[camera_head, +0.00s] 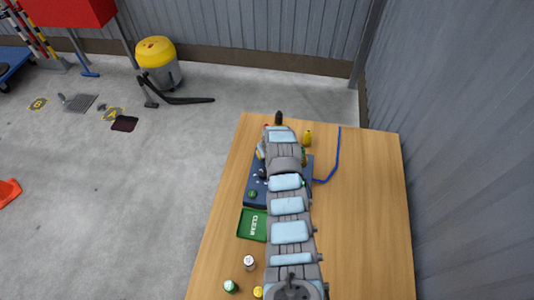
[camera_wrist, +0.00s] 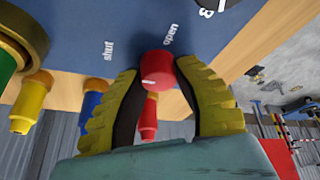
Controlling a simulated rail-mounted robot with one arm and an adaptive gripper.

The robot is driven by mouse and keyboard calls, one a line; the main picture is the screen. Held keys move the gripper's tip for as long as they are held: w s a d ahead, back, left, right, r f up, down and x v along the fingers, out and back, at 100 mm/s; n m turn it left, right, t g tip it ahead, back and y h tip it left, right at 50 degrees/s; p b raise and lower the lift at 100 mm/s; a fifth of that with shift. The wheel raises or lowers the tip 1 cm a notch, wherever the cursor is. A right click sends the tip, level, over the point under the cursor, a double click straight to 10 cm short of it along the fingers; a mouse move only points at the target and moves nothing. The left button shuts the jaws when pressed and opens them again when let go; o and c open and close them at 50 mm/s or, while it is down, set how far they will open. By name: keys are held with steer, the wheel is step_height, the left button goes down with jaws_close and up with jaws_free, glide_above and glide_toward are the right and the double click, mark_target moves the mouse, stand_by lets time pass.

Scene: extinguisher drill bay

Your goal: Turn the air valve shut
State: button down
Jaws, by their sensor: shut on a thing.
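The air valve is a red round knob (camera_wrist: 158,70) on a blue panel (camera_wrist: 95,25) in the wrist view. White words "shut" and "open" are printed on the panel, with "open" close to the knob and "shut" to its left. A short white mark shows on the knob's lower edge; which word it points to is hard to tell. My gripper (camera_wrist: 157,80) has its two yellow-and-black fingers closed on the knob from both sides. In the head view the blue panel (camera_head: 257,196) lies on the table, mostly hidden under my arm, and the knob cannot be made out.
Red (camera_wrist: 148,117), blue (camera_wrist: 92,104) and yellow (camera_wrist: 30,101) fittings stick out by the panel's edge. On the wooden table (camera_head: 365,215) are a green CLEAR tray (camera_head: 252,225), a blue hose (camera_head: 337,160) and small bottles.

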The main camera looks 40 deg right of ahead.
steer(key=shift+f, duration=0.1)
steer(key=c, duration=0.7)
jaws_free()
steer(key=shift+s, duration=0.1)
steer(key=shift+r, duration=0.4)
steer(key=shift+v, duration=5.65)
steer(key=shift+a, duration=0.1)
